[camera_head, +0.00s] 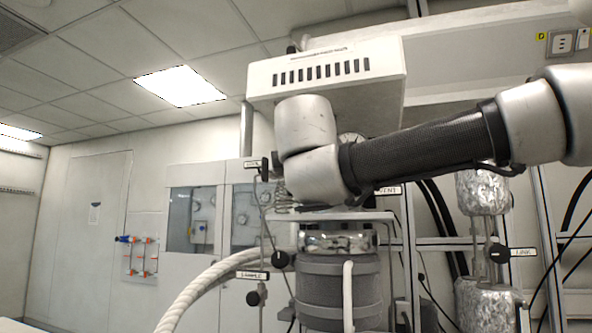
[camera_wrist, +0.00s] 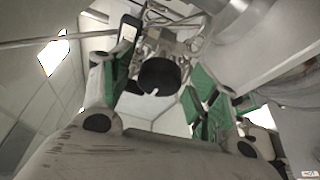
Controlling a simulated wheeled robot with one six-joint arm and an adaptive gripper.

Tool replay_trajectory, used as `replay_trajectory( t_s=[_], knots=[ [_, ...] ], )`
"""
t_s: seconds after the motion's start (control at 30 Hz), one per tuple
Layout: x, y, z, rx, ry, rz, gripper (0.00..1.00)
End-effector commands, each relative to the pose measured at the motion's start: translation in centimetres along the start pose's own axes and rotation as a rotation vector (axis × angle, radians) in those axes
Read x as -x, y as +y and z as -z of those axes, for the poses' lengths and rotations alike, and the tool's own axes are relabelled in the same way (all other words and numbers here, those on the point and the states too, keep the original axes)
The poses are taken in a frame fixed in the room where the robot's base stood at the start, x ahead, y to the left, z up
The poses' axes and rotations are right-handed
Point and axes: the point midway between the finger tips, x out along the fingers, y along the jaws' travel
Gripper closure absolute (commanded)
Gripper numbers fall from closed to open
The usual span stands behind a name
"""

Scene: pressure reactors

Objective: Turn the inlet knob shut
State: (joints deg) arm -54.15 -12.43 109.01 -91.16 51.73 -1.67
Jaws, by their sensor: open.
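In the wrist view a round black knob (camera_wrist: 160,77) with a small white mark on its lower rim sits between the green-padded fingers of my gripper (camera_wrist: 163,88). The fingers are open and spread to either side of it, with a visible gap. I cannot tell how far ahead of the fingertips it is. Metal fittings show behind it. In the head view my arm's wrist covers the upper fittings of the reactor (camera_head: 338,290), and my gripper is hidden there. A small label and black handle (camera_head: 264,172) show left of the wrist; the label's text is unclear.
A black knob (camera_head: 280,258) and a lower knob (camera_head: 252,298) by the SAMPLE label stand left of the reactor. A thick white hose (camera_head: 205,285) curves beside them. A slotted white housing (camera_head: 325,75) hangs above my wrist. Foil-wrapped vessels (camera_head: 484,195) stand right.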

Motion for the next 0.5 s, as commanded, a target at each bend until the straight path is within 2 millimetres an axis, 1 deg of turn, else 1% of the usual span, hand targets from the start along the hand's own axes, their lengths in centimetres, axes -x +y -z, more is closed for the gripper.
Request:
replay_trajectory(
  t_s=[0.17, 0.3, 0.4, 0.5],
  knots=[
    [3.1, 0.1, 0.1, -0.001, 0.006, -0.002, 0.4],
    [6.4, 0.1, 0.1, -0.002, 0.008, -0.002, 0.4],
    [8.5, 0.0, 0.1, -0.001, 0.007, -0.001, 0.4],
    [10.0, 0.0, 0.1, -0.001, 0.004, -0.001, 0.4]
  ],
)
